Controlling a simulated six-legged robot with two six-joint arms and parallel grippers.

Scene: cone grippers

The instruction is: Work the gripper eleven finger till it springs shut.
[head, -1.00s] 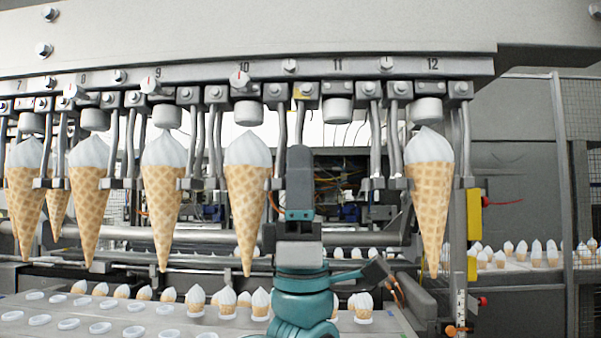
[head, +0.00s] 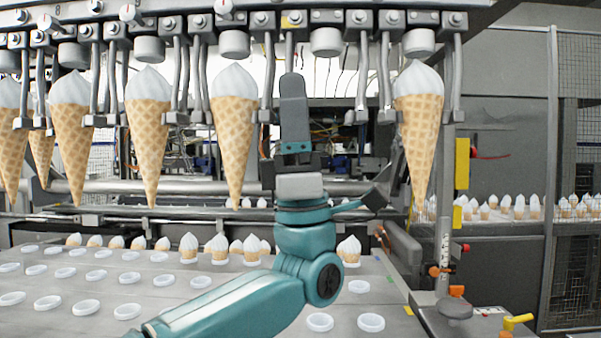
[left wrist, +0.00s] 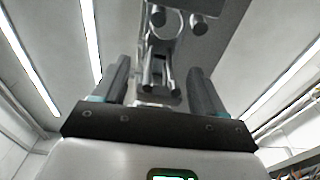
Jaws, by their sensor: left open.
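Station eleven of the overhead row holds no cone; its white round head (head: 326,42) hangs above an empty gap. Its right metal finger (head: 360,85) hangs down apart from my arm. Its left finger is partly covered by my gripper. My left gripper (head: 293,95) points up in this gap, seen edge-on in the head view. In the left wrist view my left gripper (left wrist: 160,75) is open, its two dark fingers standing apart. Metal rods (left wrist: 155,65) show between and beyond them; I cannot tell whether they touch. My right gripper is out of view.
A cone (head: 233,125) hangs close left of my gripper and another cone (head: 418,125) hangs to the right. Below is a grey tray table (head: 215,310) with white cups and small cones. A yellow box (head: 462,163) is on the post at right.

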